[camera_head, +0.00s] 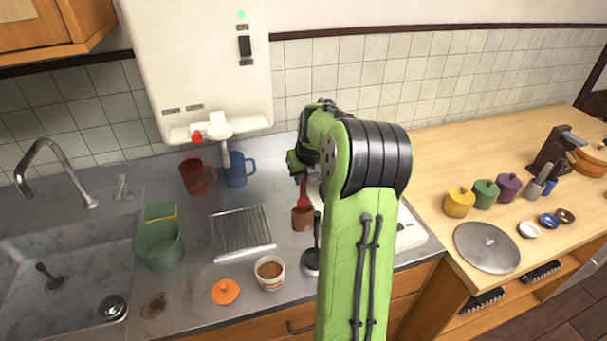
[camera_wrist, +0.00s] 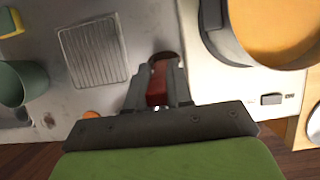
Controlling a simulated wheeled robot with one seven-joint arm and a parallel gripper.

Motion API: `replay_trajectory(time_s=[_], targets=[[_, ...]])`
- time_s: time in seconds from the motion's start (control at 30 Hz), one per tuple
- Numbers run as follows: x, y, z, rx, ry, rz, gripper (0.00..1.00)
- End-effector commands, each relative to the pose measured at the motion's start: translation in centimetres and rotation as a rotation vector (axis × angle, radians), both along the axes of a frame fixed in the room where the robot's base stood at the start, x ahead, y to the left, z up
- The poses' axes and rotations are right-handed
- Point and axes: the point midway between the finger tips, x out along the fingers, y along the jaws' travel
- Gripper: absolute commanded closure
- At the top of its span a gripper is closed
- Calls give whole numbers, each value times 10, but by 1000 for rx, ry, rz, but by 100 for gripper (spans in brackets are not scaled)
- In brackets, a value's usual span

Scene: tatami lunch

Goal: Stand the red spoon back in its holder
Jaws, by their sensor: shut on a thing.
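The red spoon (camera_head: 303,197) points downward from my gripper (camera_head: 300,177) in the head view. Its lower end meets the mouth of a small brown cup-like holder (camera_head: 303,220) on the steel counter; how deep it reaches inside is hard to tell. In the wrist view, my gripper (camera_wrist: 158,82) is shut on the red spoon (camera_wrist: 157,88). The rim of the brown holder (camera_wrist: 170,57) shows just beyond the fingers, and the spoon hides part of it. My arm covers much of the area to the right in the head view.
A ribbed drain rack (camera_head: 240,232) lies left of the holder. A cup of brown contents (camera_head: 270,274) and a dark ladle (camera_head: 311,262) are in front. Red (camera_head: 195,178) and blue (camera_head: 238,170) mugs stand behind. A large pot (camera_wrist: 232,35) is close on the right.

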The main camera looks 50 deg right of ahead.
Motion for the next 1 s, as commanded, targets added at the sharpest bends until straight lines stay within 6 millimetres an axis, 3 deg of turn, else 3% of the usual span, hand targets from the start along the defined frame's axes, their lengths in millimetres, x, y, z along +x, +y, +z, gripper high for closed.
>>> replay_trajectory(time_s=[0.6,1.0], targets=[[0,0,-66,0,0,1,100],[0,0,-69,0,0,1,100]])
